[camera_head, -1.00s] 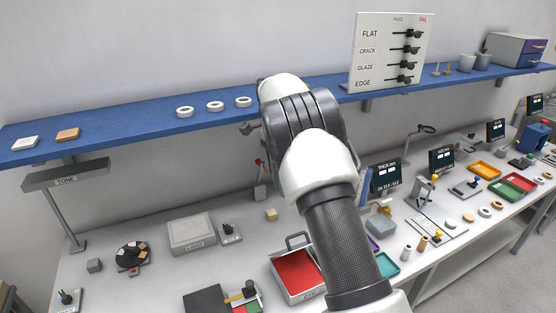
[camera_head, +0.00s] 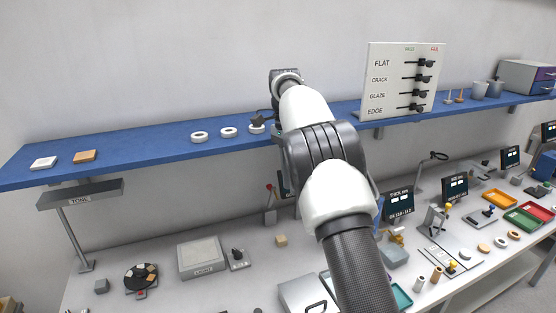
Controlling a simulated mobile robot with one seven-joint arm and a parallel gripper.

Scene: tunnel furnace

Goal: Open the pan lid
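A light grey, box-like pan (camera_head: 300,291) is on the bench at the bottom edge, left of my forearm. Its top shows as a grey surface with a dark loop handle (camera_head: 316,307), and no red inside shows. The surface looks like a lid lying over the pan. Its front is cut off by the frame and its right side is partly hidden by my arm. My gripper (camera_head: 260,119) is far above and behind the pan, by the blue shelf's front edge near a white ring. It looks small and dark, and its fingers cannot be made out.
The blue shelf (camera_head: 160,150) crosses behind my arm, with white rings (camera_head: 229,132) on it and a switch board (camera_head: 402,80) to the right. A light box (camera_head: 203,257) and knob unit (camera_head: 237,260) stand left of the pan. Display screens and coloured trays (camera_head: 500,197) stand right.

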